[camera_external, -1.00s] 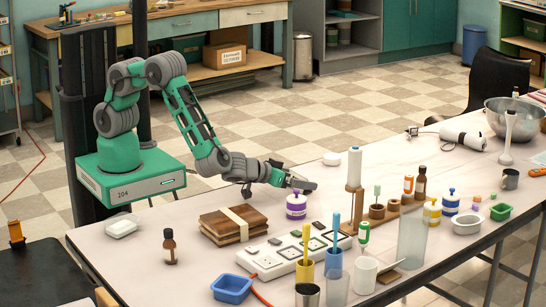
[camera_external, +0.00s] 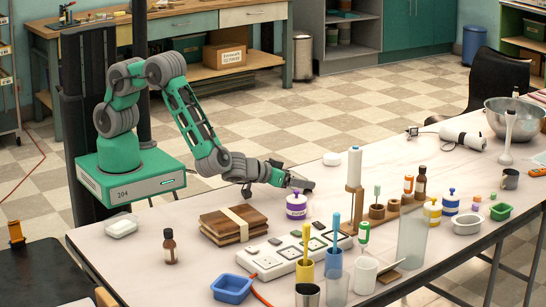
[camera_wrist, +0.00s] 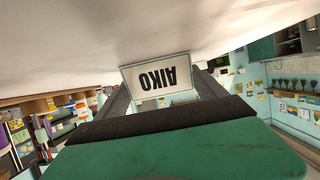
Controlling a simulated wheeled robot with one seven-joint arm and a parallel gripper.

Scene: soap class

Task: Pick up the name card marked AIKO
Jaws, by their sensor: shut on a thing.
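The name card (camera_wrist: 157,84) is a small white plate with a grey edge and the black letters AIKO, upside down in the wrist view. It sits between the two dark fingers of my gripper (camera_wrist: 160,92), which are shut on it. In the external view my gripper (camera_external: 301,184) is low over the white table (camera_external: 330,195), just behind the purple-and-white pot. The card cannot be made out there. In the wrist view the pale tabletop fills the top, close to the card; I cannot tell whether they touch.
The purple-and-white pot (camera_external: 296,207) stands right in front of my gripper. A wooden stand with a white bottle (camera_external: 354,167) is to the right. Bound wooden boards (camera_external: 234,223) and a power strip (camera_external: 285,260) lie nearer.

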